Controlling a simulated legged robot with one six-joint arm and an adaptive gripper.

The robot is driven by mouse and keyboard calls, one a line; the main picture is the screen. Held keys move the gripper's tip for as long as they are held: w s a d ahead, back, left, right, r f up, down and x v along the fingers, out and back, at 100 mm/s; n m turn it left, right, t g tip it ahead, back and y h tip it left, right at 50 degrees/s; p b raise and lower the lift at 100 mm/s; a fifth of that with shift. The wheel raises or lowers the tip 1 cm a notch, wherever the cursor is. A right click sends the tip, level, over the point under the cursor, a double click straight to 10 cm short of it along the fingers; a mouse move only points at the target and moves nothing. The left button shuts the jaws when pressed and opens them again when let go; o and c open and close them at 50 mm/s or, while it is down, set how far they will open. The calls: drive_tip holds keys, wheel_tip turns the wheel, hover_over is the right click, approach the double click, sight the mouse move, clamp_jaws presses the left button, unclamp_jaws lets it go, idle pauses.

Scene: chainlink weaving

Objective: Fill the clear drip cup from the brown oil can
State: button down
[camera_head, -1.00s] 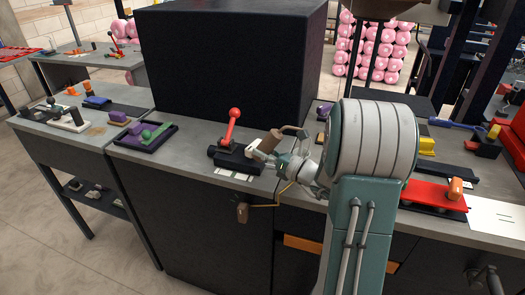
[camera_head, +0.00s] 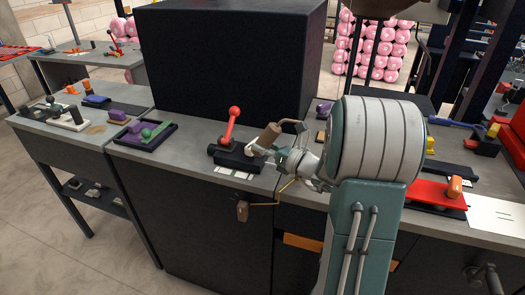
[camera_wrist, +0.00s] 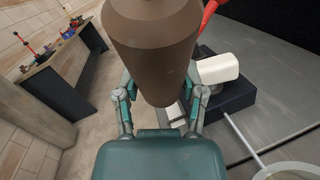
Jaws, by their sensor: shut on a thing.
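The brown oil can (camera_head: 270,136) is in my gripper (camera_head: 284,158), raised above the bench and tilted. A thin bent part sticks out from the can's upper right in the head view. In the wrist view, the can (camera_wrist: 155,45) fills the upper middle, with the fingers of my gripper (camera_wrist: 161,98) on either side of it. A pale, see-through curved rim (camera_wrist: 290,167) shows at the bottom right of the wrist view, cut off by the frame. It may be the clear drip cup; I cannot make out the cup in the head view. No oil stream is visible.
A dark machine block (camera_head: 238,160) with a red-knobbed lever (camera_head: 231,122) stands beside the can. A white block (camera_wrist: 217,68) sits by it. A tray with purple and green pieces (camera_head: 145,138) lies left. A red plate (camera_head: 430,194) lies right. A tall black box (camera_head: 225,60) stands behind.

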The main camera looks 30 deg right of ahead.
sight(265, 132)
drive_tip(key=shift+r, duration=2.55)
drive_tip(key=shift+n+g+h, duration=0.5)
drive_tip(key=shift+n+g, duration=0.3)
drive_tip(key=shift+g, duration=0.2)
drive_tip(key=shift+n+g+h, duration=0.7)
drive_tip(key=shift+g+h, duration=0.3)
drive_tip(key=shift+g, duration=0.2)
drive_tip(key=shift+f, duration=0.1)
drive_tip(key=s+a+r, duration=0.3)
drive_tip(key=s, duration=0.6)
drive_tip(key=shift+s+a, duration=0.15)
drive_tip(key=shift+a, duration=0.05)
